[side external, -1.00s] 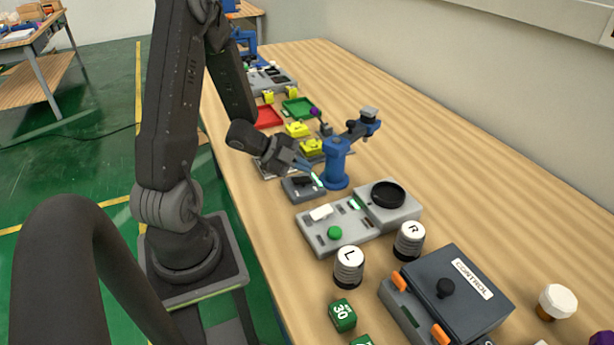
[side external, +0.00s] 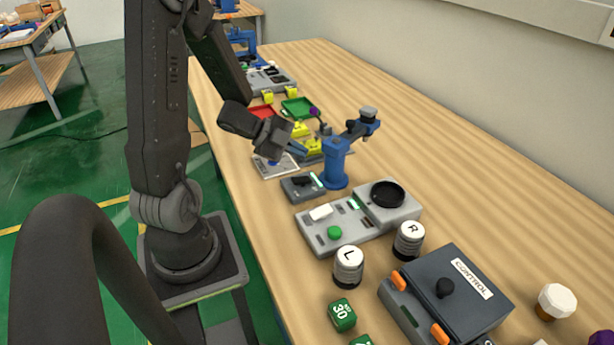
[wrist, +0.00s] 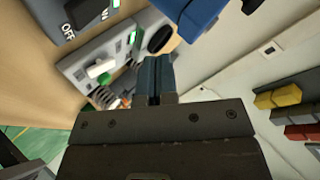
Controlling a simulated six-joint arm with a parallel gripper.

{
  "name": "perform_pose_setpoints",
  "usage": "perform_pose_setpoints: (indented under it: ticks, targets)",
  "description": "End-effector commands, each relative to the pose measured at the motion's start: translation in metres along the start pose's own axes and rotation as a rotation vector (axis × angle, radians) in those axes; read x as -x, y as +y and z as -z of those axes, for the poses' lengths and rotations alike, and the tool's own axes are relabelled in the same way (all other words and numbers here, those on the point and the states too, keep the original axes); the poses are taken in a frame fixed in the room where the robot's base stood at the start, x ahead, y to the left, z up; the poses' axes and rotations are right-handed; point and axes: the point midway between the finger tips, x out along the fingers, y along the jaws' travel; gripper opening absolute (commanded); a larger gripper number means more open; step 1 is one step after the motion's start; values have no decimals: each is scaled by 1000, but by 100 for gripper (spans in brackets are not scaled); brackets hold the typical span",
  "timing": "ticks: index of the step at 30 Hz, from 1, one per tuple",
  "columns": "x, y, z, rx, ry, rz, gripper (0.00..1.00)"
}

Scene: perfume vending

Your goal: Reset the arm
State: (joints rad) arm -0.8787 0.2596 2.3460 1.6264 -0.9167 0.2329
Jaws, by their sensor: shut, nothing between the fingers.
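My gripper (side external: 303,149) is above the table, to the left of the blue stand (side external: 337,165). Its blue fingers are together and hold nothing. It is clear of the small grey switch box (side external: 302,186) just below it. In the wrist view the shut blue fingers (wrist: 154,78) point up the picture, and the switch box with OFF lettering (wrist: 95,12) shows at the top left.
A grey panel (side external: 312,233) with a green button and a black round dish stands in front. L (side external: 348,267) and R (side external: 409,240) cylinders and a CONTROL box (side external: 475,285) are nearer. Red (side external: 263,111) and green (side external: 298,107) trays lie behind.

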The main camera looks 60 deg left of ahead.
Motion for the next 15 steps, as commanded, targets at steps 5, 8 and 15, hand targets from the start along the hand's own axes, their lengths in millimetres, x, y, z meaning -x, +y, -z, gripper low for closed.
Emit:
perform_pose_setpoints:
  ticks: [5,8,15]
  targets:
    - [-4,-14,5,-2,-65,39,0]
    - [-6,-39,15,19,-183,117,0]
    - [13,-83,71,272,-469,356,0]
